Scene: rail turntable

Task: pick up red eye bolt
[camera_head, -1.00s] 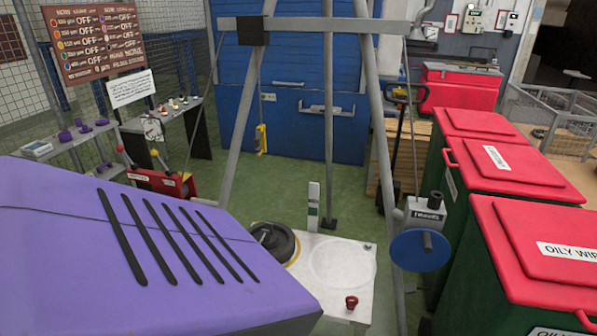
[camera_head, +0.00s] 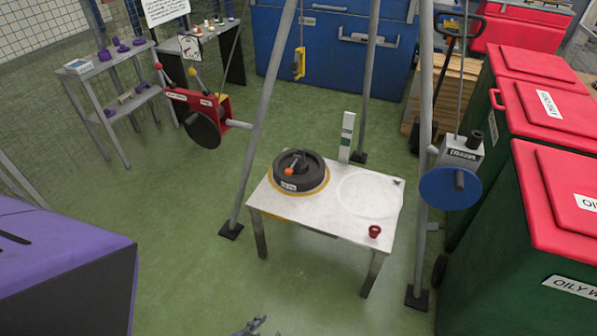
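A small red piece (camera_head: 375,231), which looks like the red eye bolt, stands on the front right corner of the low white table (camera_head: 322,222). It is too small to make out its ring clearly. A grey gripper part (camera_head: 250,327), apparently of my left gripper, shows at the bottom edge, well short of the table. It is mostly cut off, so I cannot tell whether it is open. My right gripper is not in view.
A dark round weight (camera_head: 299,171) with an orange spot sits on the table's left half. Grey tripod legs (camera_head: 268,110) stand around the table. A blue-wheeled winch (camera_head: 450,188) hangs at right, near red-lidded green bins (camera_head: 545,106). Green floor (camera_head: 190,240) is open at left.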

